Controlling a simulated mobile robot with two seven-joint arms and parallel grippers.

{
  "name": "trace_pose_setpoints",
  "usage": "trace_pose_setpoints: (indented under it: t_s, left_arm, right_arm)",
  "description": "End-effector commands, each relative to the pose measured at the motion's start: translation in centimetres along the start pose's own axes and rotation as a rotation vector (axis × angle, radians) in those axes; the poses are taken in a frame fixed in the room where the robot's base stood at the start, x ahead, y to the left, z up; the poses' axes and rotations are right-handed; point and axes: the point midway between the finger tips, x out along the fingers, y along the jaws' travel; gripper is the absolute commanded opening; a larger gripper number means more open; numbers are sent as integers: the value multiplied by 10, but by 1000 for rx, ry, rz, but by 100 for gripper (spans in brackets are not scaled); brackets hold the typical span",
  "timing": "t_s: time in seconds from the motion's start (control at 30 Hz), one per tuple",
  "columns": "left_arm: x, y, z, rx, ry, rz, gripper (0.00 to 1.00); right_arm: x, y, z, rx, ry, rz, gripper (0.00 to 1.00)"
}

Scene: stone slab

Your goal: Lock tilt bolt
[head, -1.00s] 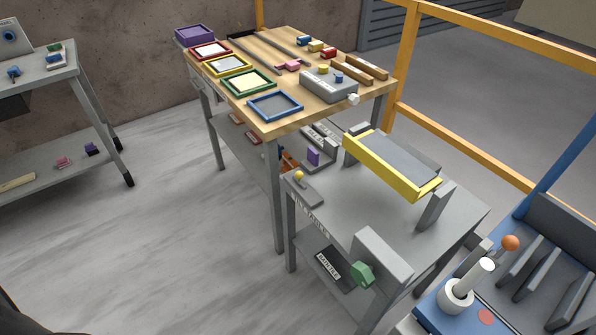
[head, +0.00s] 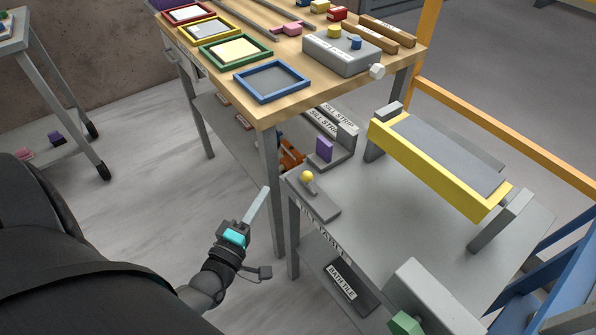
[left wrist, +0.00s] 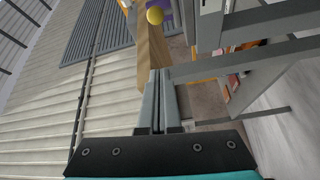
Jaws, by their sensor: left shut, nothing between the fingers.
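The tilt table (head: 400,225) is a grey bench with a "TILT TABLE" label on its front edge. A small yellow ball knob (head: 307,177), apparently the bolt's handle, stands on a grey plate (head: 322,204) at its near left corner. A yellow-edged tilted tray (head: 435,165) sits on supports above the top. My left gripper (head: 264,192) is shut and empty, left of the knob and apart from it. My right gripper is not in view.
A green knob (head: 405,323) on a grey block stands at the bench's near right. A wooden table (head: 225,75) with coloured frames stands behind. A purple block (head: 324,150) sits behind the knob. Yellow and blue rails bound the right.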

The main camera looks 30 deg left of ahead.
Motion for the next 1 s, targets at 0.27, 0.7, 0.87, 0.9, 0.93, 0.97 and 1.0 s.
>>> trace_pose_setpoints:
  t_s: [0.27,0.7,0.87,0.9,0.93,0.97,1.0]
  left_arm:
    - [0,1,0,-1,0,1,0]
    - [55,0,0,0,2,5,0]
    - [85,0,0,0,1,4,0]
    - [92,-1,0,1,1,3,0]
    - [97,0,0,1,1,3,0]
    - [101,0,0,1,1,3,0]
    - [100,-1,6,-3,0,-1,0]
  right_arm:
    - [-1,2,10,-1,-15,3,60]
    - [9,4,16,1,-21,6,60]
    - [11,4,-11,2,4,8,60]
    - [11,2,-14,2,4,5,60]
    - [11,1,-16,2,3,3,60]
    - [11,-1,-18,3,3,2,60]
    - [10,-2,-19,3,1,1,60]
